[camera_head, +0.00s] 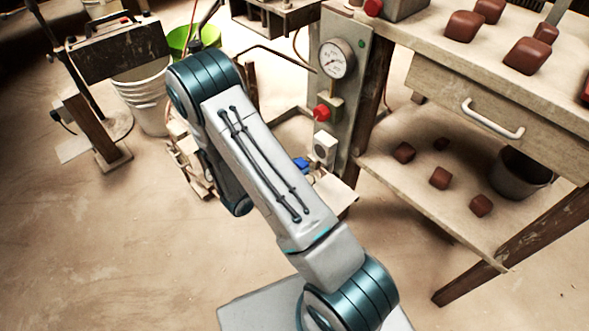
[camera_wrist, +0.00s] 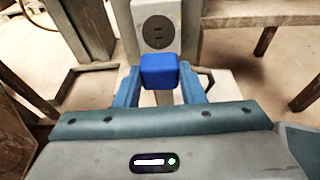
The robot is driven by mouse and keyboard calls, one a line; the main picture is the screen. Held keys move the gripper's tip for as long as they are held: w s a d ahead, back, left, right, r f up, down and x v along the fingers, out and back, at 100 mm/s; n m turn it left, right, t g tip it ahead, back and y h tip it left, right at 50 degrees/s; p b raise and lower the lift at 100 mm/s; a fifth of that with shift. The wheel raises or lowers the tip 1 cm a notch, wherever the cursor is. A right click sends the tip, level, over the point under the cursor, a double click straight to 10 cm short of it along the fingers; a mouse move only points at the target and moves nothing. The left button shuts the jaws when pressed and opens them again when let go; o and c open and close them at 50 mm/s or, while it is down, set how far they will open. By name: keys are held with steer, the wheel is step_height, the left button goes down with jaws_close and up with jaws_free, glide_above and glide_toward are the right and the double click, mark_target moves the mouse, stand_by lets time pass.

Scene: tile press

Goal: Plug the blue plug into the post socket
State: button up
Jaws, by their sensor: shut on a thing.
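The blue plug (camera_wrist: 160,70) sits between the two fingers of my gripper (camera_wrist: 160,78), which is shut on it. In the wrist view, the post socket (camera_wrist: 157,32) is a dark round face with slots on a pale box, just beyond the plug. The plug looks apart from the socket face and a little below it in the picture; the exact distance is hard to tell. In the head view, a bit of the blue plug (camera_head: 301,164) shows beside my arm, left of and below the pale socket box (camera_head: 325,148). My arm hides most of the gripper there.
The grey post panel carries a gauge (camera_head: 337,59) and a red button (camera_head: 322,112) above the socket. A workbench (camera_head: 455,70) with a drawer and red-brown blocks stands to the right. White buckets (camera_head: 143,95) stand at the left. Floor is open at the lower left.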

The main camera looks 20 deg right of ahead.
mark_target(305, 161)
steer(key=shift+w+d, duration=0.3)
steer(key=shift+d, duration=0.55)
steer(key=shift+w+d, duration=0.35)
steer(key=shift+d, duration=0.45)
steer(key=shift+w+d, duration=0.3)
steer(key=shift+d, duration=0.55)
steer(key=shift+w+d, duration=0.15)
steer(key=shift+d, duration=0.35)
stand_by(5.0)
